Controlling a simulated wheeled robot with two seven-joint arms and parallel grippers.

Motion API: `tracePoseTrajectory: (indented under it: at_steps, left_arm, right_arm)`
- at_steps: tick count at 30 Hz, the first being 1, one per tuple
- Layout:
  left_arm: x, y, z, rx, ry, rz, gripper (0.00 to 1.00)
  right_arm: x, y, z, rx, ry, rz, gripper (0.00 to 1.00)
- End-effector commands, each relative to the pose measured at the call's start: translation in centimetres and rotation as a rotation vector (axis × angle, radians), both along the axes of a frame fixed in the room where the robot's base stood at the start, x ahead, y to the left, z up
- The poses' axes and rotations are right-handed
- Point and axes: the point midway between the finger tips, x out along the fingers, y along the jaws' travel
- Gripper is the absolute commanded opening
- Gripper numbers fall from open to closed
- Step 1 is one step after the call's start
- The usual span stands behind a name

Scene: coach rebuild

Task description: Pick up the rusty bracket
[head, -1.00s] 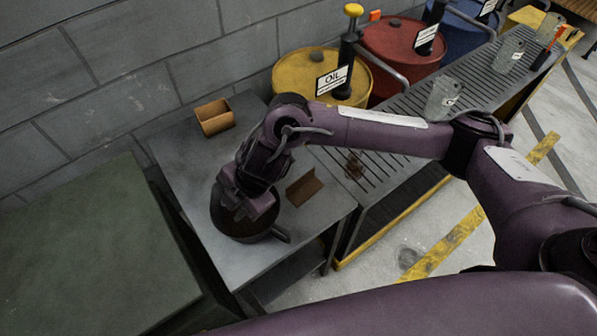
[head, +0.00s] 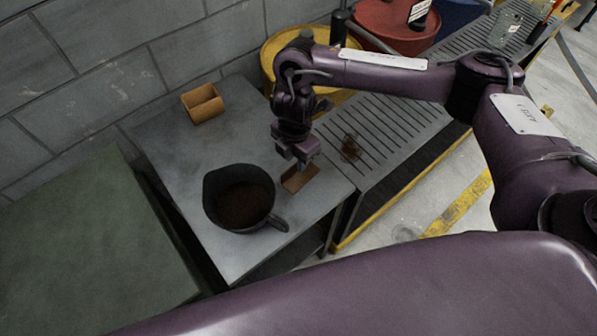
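A brown, rusty angle bracket (head: 302,180) lies on the grey metal table near its right edge. My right gripper (head: 294,159) is just above and beside it, pointing down, and partly hides its upper part. Its two fingers look apart with nothing between them. I cannot tell whether they touch the bracket. My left gripper is not in view.
A dark pot (head: 213,188) with brown contents stands left of the bracket, its handle toward the lower right. A slatted bench (head: 395,112) adjoins the table (head: 178,143) on the right, with a small rusty item (head: 351,147) on it. Drums and a block wall stand behind.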

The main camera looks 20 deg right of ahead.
Motion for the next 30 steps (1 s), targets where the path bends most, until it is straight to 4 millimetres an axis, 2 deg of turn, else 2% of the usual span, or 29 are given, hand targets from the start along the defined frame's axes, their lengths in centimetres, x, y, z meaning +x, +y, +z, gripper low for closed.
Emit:
tracePoseTrajectory:
  at_steps: [3, 10, 17, 30]
  left_arm:
    - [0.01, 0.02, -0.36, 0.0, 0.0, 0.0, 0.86]
    - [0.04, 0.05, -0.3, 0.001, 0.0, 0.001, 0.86]
    - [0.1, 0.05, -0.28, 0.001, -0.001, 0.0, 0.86]
    - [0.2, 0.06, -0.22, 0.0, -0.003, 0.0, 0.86]
  right_arm:
    - [-0.02, 0.0, -0.99, 0.0, 0.001, -0.001, 0.29]
    - [0.02, 0.0, -0.94, 0.0, -0.001, 0.0, 0.29]
    - [0.02, 0.0, -0.93, 0.0, -0.001, 0.0, 0.0]
    - [0.06, 0.02, -0.8, 0.001, -0.002, 0.0, 0.0]
